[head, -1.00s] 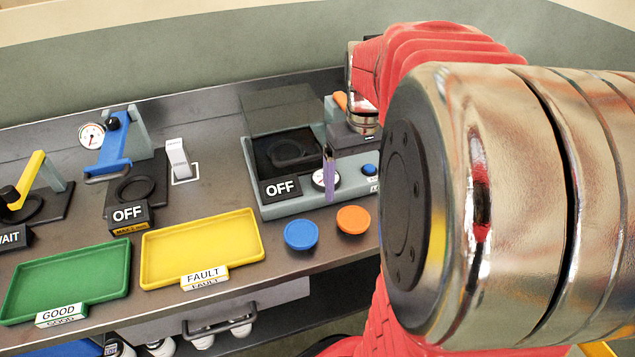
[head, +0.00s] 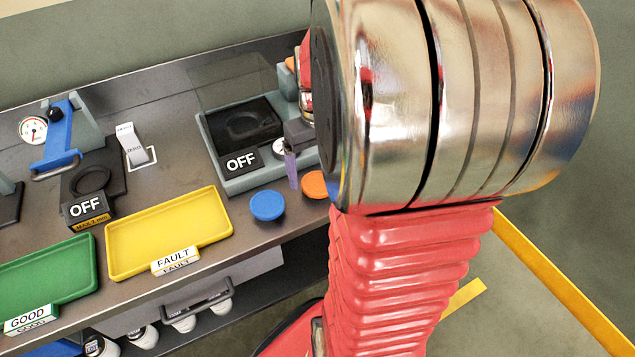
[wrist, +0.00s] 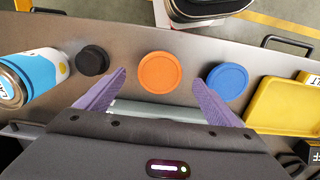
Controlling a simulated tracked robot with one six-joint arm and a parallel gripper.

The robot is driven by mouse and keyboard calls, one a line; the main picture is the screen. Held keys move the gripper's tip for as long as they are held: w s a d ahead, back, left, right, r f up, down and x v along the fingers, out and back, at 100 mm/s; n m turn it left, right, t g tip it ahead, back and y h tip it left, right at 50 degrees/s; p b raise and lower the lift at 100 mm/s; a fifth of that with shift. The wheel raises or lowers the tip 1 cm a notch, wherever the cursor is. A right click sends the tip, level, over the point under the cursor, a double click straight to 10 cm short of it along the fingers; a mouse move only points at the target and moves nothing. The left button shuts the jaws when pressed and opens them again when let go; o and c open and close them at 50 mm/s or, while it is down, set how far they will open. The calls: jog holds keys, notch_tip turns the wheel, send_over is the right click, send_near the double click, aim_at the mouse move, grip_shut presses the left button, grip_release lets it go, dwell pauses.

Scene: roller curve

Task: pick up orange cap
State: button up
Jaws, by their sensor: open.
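The orange cap (wrist: 160,72) is a round disc lying on the grey bench top. In the wrist view it sits just beyond and between the tips of my gripper (wrist: 165,86), which is open with its purple fingers spread and nothing between them. In the head view the orange cap (head: 314,185) lies near the bench's front edge, partly hidden by my arm. A purple finger of my gripper (head: 291,170) shows behind the caps there, and the rest of the gripper is mostly hidden.
A blue cap (wrist: 227,81) lies to the right of the orange one, and a black cap (wrist: 92,60) to the left. A yellow tray (head: 170,232) and an OFF device (head: 240,140) flank the caps.

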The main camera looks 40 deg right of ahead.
aim_at(318, 183)
jog(key=shift+f, duration=1.25)
jog(key=shift+c, duration=0.5)
jog(key=c, duration=1)
jog(key=shift+r, duration=0.1)
notch_tip(318, 183, up, 10)
jog(key=shift+f, duration=0.1)
jog(key=shift+s, duration=0.1)
